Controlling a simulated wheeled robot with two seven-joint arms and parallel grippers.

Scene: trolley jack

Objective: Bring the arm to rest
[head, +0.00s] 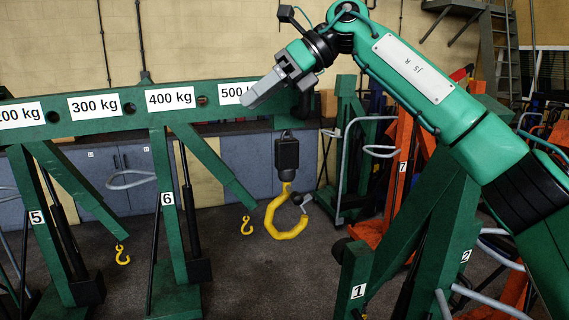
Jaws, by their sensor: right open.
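My right arm, green with black joints (410,80), comes in from the right and reaches up and over to the left. Its grey gripper (262,92) is in front of the crane beam near the "500 kg" label, tilted down to the left. The jaws are open, with nothing seen between them. The green beam (130,118) carries weight labels and runs in from the left. From its right end hangs a black block (287,153) with a large yellow hook (284,222), well below the gripper. My left gripper is out of view.
Green cranes with small yellow hooks (246,225) stand at left, numbered 5 and 6. Cranes numbered 1 and 2 (420,230) stand at lower right under my arm, with orange equipment (398,165) behind. Grey cabinets (110,180) line the wall. Some dark floor (245,285) is clear.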

